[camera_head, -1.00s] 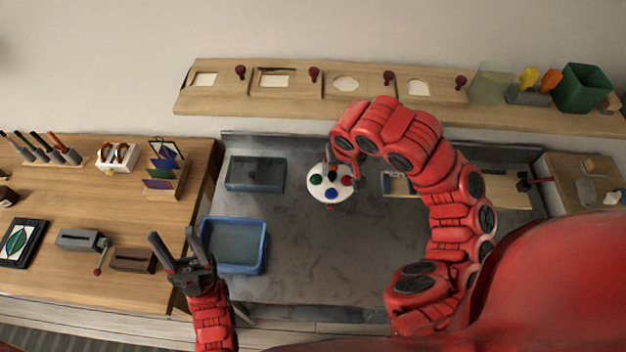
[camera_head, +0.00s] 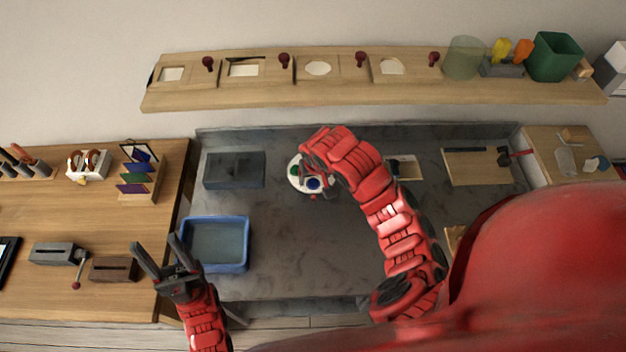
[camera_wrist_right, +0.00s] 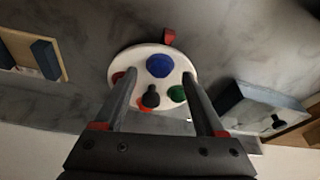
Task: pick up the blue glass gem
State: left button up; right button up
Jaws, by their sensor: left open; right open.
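The blue glass gem (camera_head: 314,184) lies on a round white plate (camera_head: 295,187), beside a green gem (camera_head: 295,171). In the right wrist view the blue gem (camera_wrist_right: 160,66) sits near the plate's far edge, with the green gem (camera_wrist_right: 177,93), a partly hidden red gem and a black knob (camera_wrist_right: 151,97) closer. My right gripper (camera_wrist_right: 159,77) is open above the plate, its fingertips on either side of the blue gem in that view; I cannot tell the height. My right arm hides part of the plate in the head view. My left gripper (camera_head: 156,243) is open and empty at the left.
A blue tub (camera_head: 247,250) and a dark grey tray (camera_head: 235,170) stand left of the plate. A wooden shelf (camera_head: 380,91) runs along the wall behind. A board (camera_head: 480,168) lies at the right. The grey worktop (camera_head: 300,250) in front of the plate is clear.

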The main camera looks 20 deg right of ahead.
jog(key=shift+x, duration=0.9)
grip_shut()
